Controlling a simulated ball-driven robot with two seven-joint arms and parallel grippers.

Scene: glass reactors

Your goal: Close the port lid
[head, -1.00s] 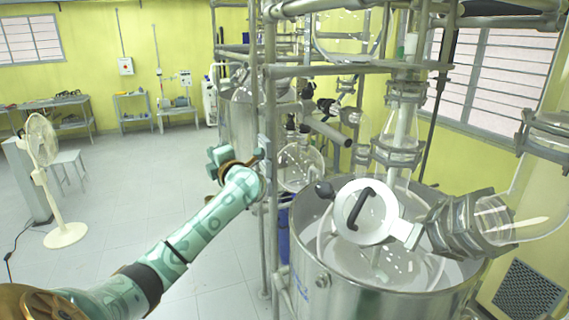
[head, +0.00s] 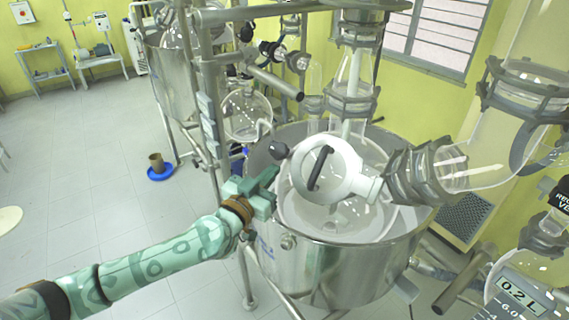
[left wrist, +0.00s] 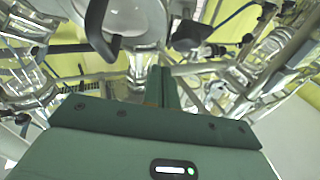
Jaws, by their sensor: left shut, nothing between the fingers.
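The port lid (head: 342,176) is a white round disc with a black bar handle (head: 319,168). It stands tilted up above the steel reactor vessel, joined at its right side to a grey clamp fitting. My left gripper (head: 272,180) is shut and empty at the vessel's left rim, left of the lid and a little below its handle, apart from it. In the left wrist view, the shut fingers (left wrist: 160,86) point up the picture. The black handle (left wrist: 100,24) shows at the upper left there, in front of the pale lid. My right gripper is not in view.
The steel vessel (head: 325,265) holds a glass reactor inside its rim. Metal posts and glass columns crowd behind. A brown pot on a blue dish (head: 159,168) stands on the open floor at left.

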